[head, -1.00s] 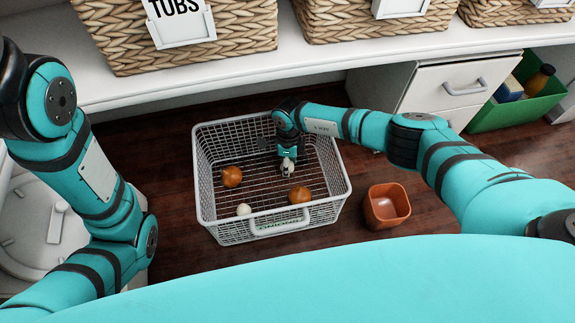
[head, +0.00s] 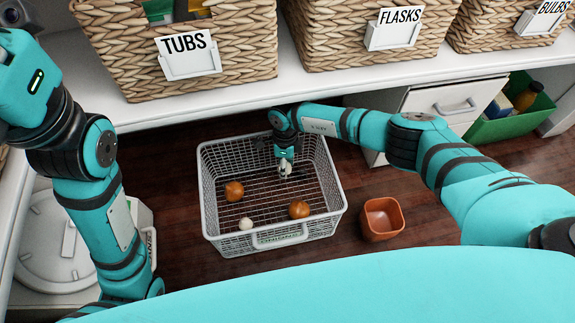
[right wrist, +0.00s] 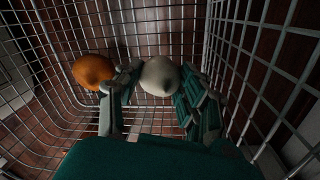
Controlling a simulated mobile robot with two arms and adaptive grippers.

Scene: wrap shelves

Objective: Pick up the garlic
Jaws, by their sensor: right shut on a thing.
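A white garlic bulb (right wrist: 160,76) sits between the fingers of my right gripper in the right wrist view. My right gripper (head: 285,166) is shut on it, low inside the white wire basket (head: 222,240). A second white bulb (head: 246,223) lies near the basket's front left corner. One brown-orange onion (head: 234,190) lies at the basket's left and another (head: 299,209) near its front right. An onion (right wrist: 93,72) also shows left of the fingers in the right wrist view. My left gripper is out of view.
A small orange-brown bin (head: 382,219) stands right of the basket on the dark wood floor. Above, a white shelf (head: 300,92) carries wicker baskets, including ones labelled TUBS (head: 105,55) and FLASKS (head: 350,55). A green crate (head: 500,122) stands at the right.

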